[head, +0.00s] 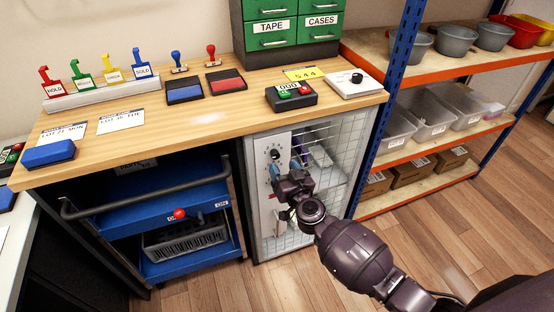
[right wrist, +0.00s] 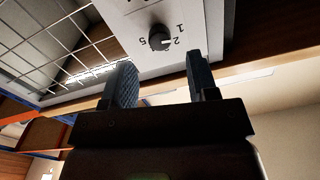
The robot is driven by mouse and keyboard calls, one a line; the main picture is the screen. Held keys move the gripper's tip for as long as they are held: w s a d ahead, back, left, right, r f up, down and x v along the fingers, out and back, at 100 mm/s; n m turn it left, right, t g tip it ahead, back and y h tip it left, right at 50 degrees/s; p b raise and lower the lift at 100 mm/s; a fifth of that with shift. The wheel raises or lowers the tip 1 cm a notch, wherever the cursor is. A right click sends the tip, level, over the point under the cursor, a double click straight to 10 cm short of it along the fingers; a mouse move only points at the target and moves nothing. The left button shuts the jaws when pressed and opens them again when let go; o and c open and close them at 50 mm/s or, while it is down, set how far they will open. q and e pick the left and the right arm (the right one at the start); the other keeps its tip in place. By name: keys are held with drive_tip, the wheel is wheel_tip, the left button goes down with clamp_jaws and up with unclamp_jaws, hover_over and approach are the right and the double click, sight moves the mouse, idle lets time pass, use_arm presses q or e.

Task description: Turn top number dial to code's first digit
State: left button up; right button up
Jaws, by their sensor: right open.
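The top number dial (head: 275,155) is a black round knob on the white lock panel (head: 268,143) of the mesh-fronted cabinet. In the right wrist view the dial (right wrist: 159,37) appears upside down, with digits 5, 2 and 1 legible around it. A yellow note (head: 303,74) on the worktop carries the code, which seems to read 544. My right gripper (head: 283,168) is just below the dial in the head view. In the right wrist view its two fingers (right wrist: 163,80) are apart and empty, with the dial beyond their tips. My left gripper is out of view.
The wooden worktop (head: 215,110) holds stamps, ink pads, a black button box (head: 291,97) and a white box with a black knob (head: 354,84). A blue cart (head: 150,200) stands left of the cabinet. An orange-edged shelf (head: 430,150) stands right. Open floor lies in front.

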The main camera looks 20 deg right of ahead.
sight(277, 156)
drive_tip(key=w, duration=0.3)
drive_tip(key=shift+w+a+f+b, duration=0.15)
drive_tip(key=shift+w+b, duration=0.1)
drive_tip(key=shift+b, duration=0.15)
drive_tip(key=shift+w, duration=0.6)
drive_tip(key=shift+r, duration=0.2)
drive_tip(key=c, duration=0.9)
